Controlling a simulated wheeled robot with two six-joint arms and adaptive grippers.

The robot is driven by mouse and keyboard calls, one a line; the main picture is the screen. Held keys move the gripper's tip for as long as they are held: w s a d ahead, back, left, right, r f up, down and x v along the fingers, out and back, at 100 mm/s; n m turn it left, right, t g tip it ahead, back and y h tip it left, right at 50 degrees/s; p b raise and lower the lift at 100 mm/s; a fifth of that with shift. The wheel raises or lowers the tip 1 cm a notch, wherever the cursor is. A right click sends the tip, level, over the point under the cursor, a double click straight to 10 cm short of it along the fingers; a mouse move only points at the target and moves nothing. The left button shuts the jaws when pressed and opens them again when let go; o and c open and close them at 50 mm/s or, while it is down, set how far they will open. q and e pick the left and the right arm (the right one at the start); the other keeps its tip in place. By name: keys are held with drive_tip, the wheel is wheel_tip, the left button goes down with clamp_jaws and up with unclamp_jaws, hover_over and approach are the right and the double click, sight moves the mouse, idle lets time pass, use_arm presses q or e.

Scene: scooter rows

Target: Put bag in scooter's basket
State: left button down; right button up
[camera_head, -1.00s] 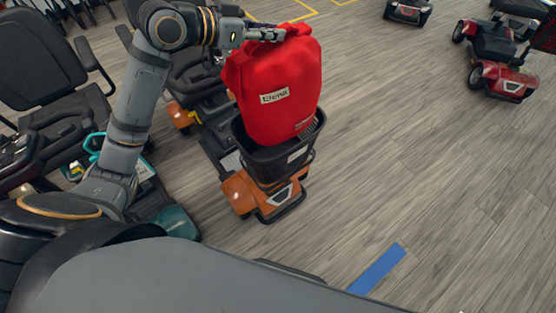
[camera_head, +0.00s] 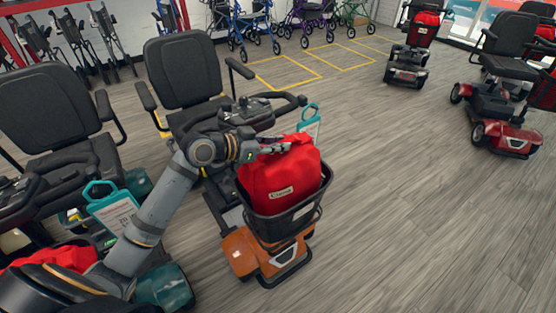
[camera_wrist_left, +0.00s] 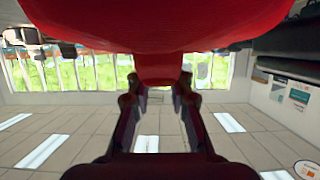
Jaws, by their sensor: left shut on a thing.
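My right gripper is not in view.
A teal-handled tag (camera_head: 310,118) stands behind the basket. Another scooter with a black seat (camera_head: 50,110) is at the left, with red cloth (camera_head: 55,258) near my arm. Red scooters (camera_head: 500,135) stand at the right. The floor (camera_head: 410,200) right of the basket is clear.

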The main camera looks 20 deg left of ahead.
sight(278, 157)
use_arm(q)
drive_tip(key=shift+f, duration=2.45)
drive_tip(key=shift+f+b, duration=0.15)
drive_tip(key=shift+b, duration=0.2)
drive_tip(key=c, duration=1.2)
unclamp_jaws()
